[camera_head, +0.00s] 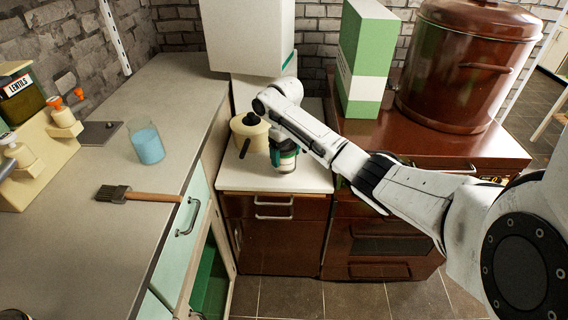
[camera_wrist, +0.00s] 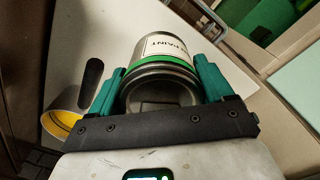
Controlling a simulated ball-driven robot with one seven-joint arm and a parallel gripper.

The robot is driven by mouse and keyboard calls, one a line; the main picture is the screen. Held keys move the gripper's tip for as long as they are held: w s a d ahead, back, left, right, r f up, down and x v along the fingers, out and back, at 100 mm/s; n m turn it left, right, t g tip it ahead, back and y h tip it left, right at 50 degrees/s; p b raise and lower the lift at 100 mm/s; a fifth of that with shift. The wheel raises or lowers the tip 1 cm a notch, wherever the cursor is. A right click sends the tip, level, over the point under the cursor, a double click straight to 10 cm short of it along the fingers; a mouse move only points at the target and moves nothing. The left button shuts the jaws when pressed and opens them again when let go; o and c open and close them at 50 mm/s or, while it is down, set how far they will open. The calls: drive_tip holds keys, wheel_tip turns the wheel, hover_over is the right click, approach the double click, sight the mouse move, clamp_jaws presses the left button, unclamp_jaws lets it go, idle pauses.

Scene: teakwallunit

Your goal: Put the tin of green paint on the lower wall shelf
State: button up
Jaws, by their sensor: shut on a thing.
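The paint tin (camera_head: 286,167) has a white label and a green band. My gripper (camera_head: 283,150) is shut around it, low over the small white worktop (camera_head: 262,183) between the left counter and the brown cooker. In the wrist view the tin (camera_wrist: 166,62) lies between the two green fingers of my gripper (camera_wrist: 155,85), and part of the word PAINT reads on its label. I cannot tell whether the tin touches the worktop. A slotted metal rail (camera_head: 114,35) runs up the left brick wall; I cannot make out the lower wall shelf.
A cream pan (camera_head: 247,134) with a dark handle stands just left of the tin. A green-and-white box (camera_head: 364,60) and a large brown pot (camera_head: 466,65) stand right. A white block (camera_head: 249,35) is above, behind. A brush (camera_head: 138,195) and blue-filled glass (camera_head: 147,143) are on the left counter.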

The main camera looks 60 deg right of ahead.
sight(284, 162)
drive_tip(key=shift+w+d+f, duration=0.2)
drive_tip(key=shift+w+f, duration=0.1)
drive_tip(key=shift+f, duration=1.75)
drive_tip(key=shift+f, duration=0.15)
drive_tip(key=o, duration=1.1)
wheel_tip(284, 162, up, 12)
drive_tip(key=shift+w+r, duration=0.1)
drive_tip(key=shift+r, duration=0.05)
